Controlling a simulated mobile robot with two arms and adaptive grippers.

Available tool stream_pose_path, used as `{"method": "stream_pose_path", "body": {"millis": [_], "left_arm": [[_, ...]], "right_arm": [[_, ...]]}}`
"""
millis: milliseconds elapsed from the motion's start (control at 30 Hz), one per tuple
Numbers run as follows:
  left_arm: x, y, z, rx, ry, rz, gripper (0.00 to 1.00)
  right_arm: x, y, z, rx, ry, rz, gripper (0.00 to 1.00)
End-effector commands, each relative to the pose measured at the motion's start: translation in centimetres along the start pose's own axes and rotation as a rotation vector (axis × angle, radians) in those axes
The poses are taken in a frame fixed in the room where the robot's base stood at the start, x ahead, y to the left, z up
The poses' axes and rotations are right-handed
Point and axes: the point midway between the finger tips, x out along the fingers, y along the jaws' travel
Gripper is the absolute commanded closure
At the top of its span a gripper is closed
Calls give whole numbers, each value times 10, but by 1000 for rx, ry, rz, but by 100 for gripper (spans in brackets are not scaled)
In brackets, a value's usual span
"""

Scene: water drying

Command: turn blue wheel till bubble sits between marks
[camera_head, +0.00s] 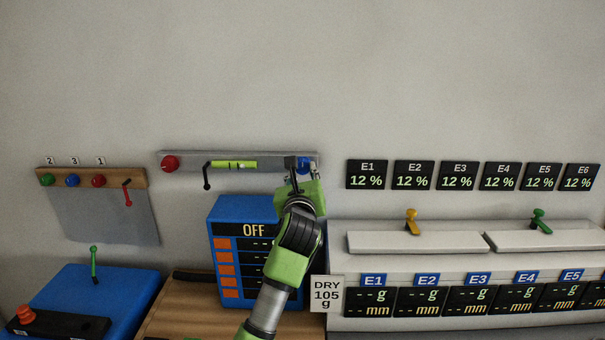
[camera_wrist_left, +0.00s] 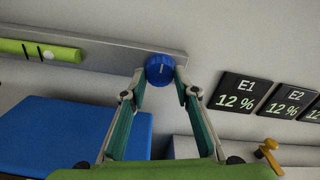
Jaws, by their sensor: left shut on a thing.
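The blue wheel (camera_head: 304,163) is at the right end of a grey wall bar (camera_head: 270,157). In the left wrist view the blue wheel (camera_wrist_left: 160,70) shows a white line on its face. My left gripper (camera_head: 303,172) is shut on the wheel, its two fingertips (camera_wrist_left: 160,80) at the wheel's sides. The green level vial (camera_head: 234,164) is on the same bar, left of the wheel. In the left wrist view the vial (camera_wrist_left: 15,47) has two dark marks, and a pale bubble (camera_wrist_left: 48,55) sits just right of the right mark. My right gripper is not in view.
A red knob (camera_head: 170,163) and a black lever (camera_head: 207,175) are on the bar's left part. A blue cabinet reading OFF (camera_head: 228,212) stands below. Black E1 (camera_head: 367,174) and neighbouring displays hang to the right, above white trays (camera_head: 400,243).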

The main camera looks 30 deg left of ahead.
Motion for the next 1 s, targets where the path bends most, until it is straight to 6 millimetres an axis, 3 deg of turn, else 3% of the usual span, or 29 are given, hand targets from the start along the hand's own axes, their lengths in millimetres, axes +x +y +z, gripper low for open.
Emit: {"method": "stream_pose_path", "body": {"millis": [367, 1000], "left_arm": [[0, 0, 3, 114, 2, 0, 93], [0, 0, 6, 693, 5, -1, 93]], "right_arm": [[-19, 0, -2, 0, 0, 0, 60], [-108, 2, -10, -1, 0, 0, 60]]}}
